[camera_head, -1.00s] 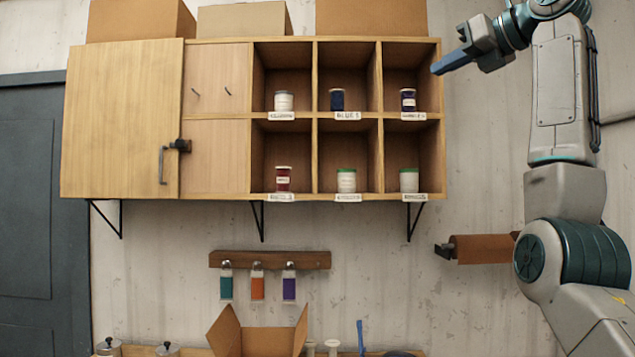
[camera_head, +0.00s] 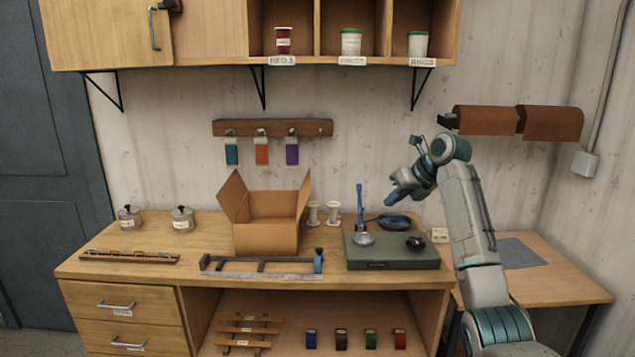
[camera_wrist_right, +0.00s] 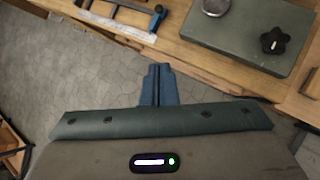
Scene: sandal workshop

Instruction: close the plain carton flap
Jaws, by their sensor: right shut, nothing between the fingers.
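The carton is not in the right wrist view. My left gripper is in neither view.
Two lidded jars (camera_head: 182,219) stand left.

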